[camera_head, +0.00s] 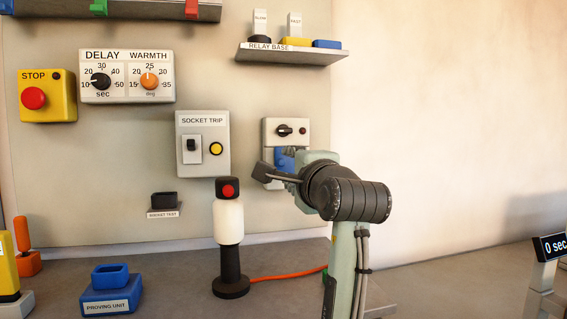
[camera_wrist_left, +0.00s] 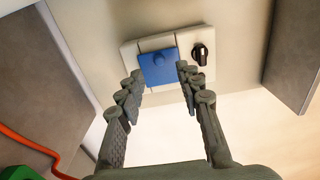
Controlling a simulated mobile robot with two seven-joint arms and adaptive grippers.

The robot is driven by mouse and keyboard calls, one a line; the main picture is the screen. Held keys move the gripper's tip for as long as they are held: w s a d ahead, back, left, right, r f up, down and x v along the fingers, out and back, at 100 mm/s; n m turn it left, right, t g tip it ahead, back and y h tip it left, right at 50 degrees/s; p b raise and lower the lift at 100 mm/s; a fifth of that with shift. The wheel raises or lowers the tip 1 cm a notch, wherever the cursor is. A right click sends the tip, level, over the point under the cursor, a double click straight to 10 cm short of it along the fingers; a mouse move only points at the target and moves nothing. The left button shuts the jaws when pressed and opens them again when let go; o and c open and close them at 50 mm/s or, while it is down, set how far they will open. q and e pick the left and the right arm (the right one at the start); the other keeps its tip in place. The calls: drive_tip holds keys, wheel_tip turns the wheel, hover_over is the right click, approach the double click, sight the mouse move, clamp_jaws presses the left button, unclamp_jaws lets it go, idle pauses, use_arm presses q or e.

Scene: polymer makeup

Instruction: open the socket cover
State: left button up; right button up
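The socket cover is a blue flap (camera_head: 285,159) on a pale wall plate (camera_head: 271,131), below a dark rotary knob (camera_head: 285,130). In the head view my left gripper (camera_head: 264,173) is in front of the plate and hides part of the flap. In the left wrist view the blue flap (camera_wrist_left: 158,66) lies over the plate, with the knob (camera_wrist_left: 200,53) beside it. My left gripper (camera_wrist_left: 161,82) is open there, its fingers on either side of the flap. I cannot tell whether they touch it. My right gripper is not in view.
A socket trip box (camera_head: 203,145) is on the wall left of the plate. A relay shelf (camera_head: 291,54) juts out above. A white and black post with a red button (camera_head: 229,225) and a blue proving unit (camera_head: 110,290) stand on the bench. The wall at the right is bare.

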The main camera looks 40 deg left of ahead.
sight(282, 163)
use_arm(q)
drive_tip(key=x, duration=0.5)
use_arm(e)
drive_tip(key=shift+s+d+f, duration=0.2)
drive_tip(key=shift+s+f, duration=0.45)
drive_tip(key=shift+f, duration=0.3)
use_arm(q)
drive_tip(key=shift+c, duration=0.3)
clamp_jaws()
